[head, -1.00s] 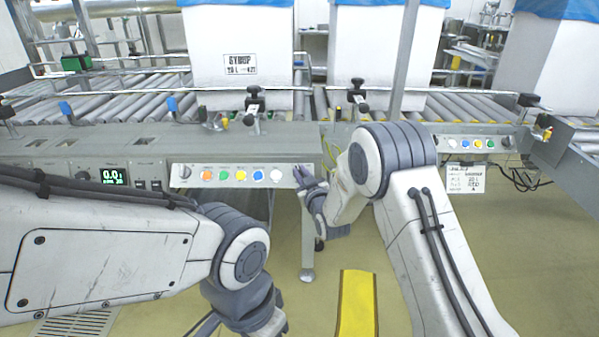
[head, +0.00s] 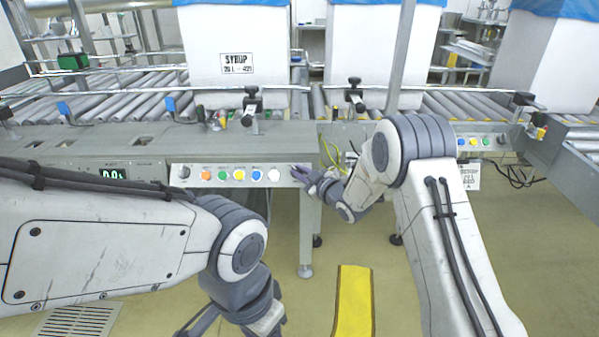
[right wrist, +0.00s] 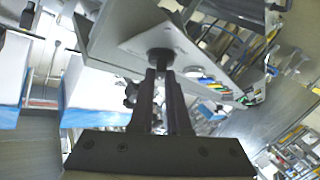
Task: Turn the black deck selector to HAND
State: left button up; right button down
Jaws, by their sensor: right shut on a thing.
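A black selector knob (right wrist: 160,58) sits on the pale control panel in the right wrist view. My right gripper (right wrist: 161,76) is shut on it, with one dark finger on each side. In the head view my right gripper (head: 302,174) is at the right end of the panel (head: 214,184), and its fingers hide the knob there. The knob's pointer and position lettering cannot be read. My left gripper (head: 232,325) hangs low at the bottom edge, partly cut off, well away from the panel.
The panel carries several coloured buttons (head: 239,174) and another dark knob (head: 184,172) at its left end. Roller conveyors (head: 120,98) and a white box marked SYRUP (head: 240,40) stand behind. A yellow floor strip (head: 353,302) lies below.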

jog(key=c, duration=0.9)
grip_release()
jog(key=p+v, duration=0.2)
jog(key=v, duration=0.8)
jog(key=shift+s+d, duration=0.15)
jog(key=shift+s, duration=0.05)
